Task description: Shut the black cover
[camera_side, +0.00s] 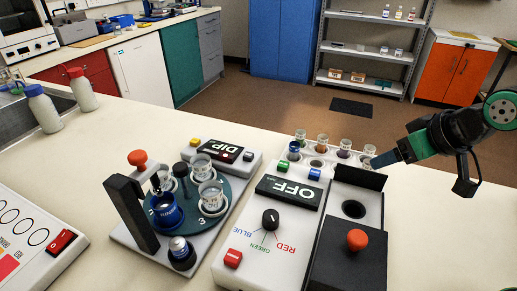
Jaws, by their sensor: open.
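The black cover (345,266), a dark block with an orange knob (357,240), sits at the front right of the white meter (240,252). The round dark well (353,209) behind it is uncovered. A black upright plate (360,178) stands behind the well. My gripper (374,163) comes in from the right, with blue-grey tips just above and behind that plate. It is open, with nothing seen in it, and is well behind the orange knob. The gap between its fingers is hard to see from this side.
Several small vials (322,141) stand in a rack behind the meter, close to the left of my gripper. A turntable device (200,235) with cups and an orange-knobbed black arm stands left of the meter. Bare bench lies right of the meter.

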